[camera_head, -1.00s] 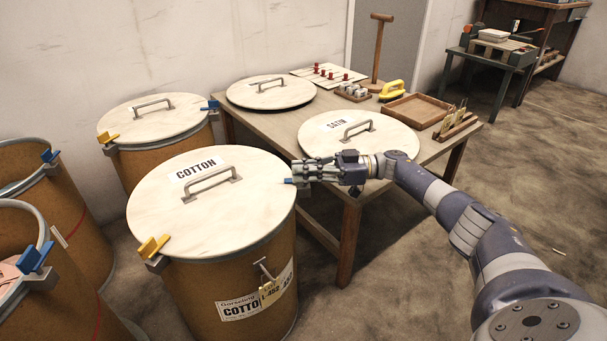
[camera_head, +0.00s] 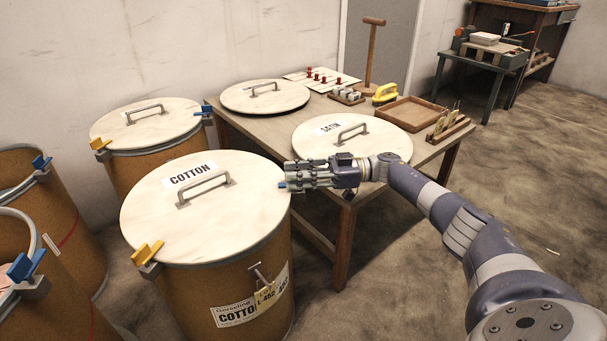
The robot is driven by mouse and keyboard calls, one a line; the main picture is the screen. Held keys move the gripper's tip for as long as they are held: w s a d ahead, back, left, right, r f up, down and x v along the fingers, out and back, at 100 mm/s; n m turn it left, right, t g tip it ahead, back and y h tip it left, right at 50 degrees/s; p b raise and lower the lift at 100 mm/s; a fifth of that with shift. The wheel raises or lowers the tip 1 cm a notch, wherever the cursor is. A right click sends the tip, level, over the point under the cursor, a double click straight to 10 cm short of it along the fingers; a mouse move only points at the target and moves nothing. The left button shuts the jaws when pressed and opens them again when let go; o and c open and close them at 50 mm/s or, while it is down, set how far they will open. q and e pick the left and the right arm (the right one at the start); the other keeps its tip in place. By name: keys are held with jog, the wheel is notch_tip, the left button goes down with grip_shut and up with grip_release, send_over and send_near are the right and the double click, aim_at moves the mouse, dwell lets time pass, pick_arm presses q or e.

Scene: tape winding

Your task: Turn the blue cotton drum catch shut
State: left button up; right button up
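The cotton drum (camera_head: 190,285) stands in front with its pale lid (camera_head: 235,215) on, marked COTTON. Its blue catch (camera_head: 282,185) is at the right rim of the lid; only a small blue bit shows, and the rest is hidden by my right gripper. My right gripper (camera_head: 292,175) reaches in from the right with its fingers at this catch. I cannot tell whether the fingers are closed on it. A yellow catch (camera_head: 147,253) sits at the drum's front left rim, sticking up. My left gripper is not in view.
A wooden table (camera_head: 345,215) behind my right gripper carries a satin lid (camera_head: 385,140), another lid (camera_head: 290,98), a tray (camera_head: 412,125) and small tools. Other drums (camera_head: 150,160) with blue and yellow catches crowd the left side. Open floor lies to the right.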

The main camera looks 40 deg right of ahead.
jog(key=v, duration=1.2)
dwell(0.4)
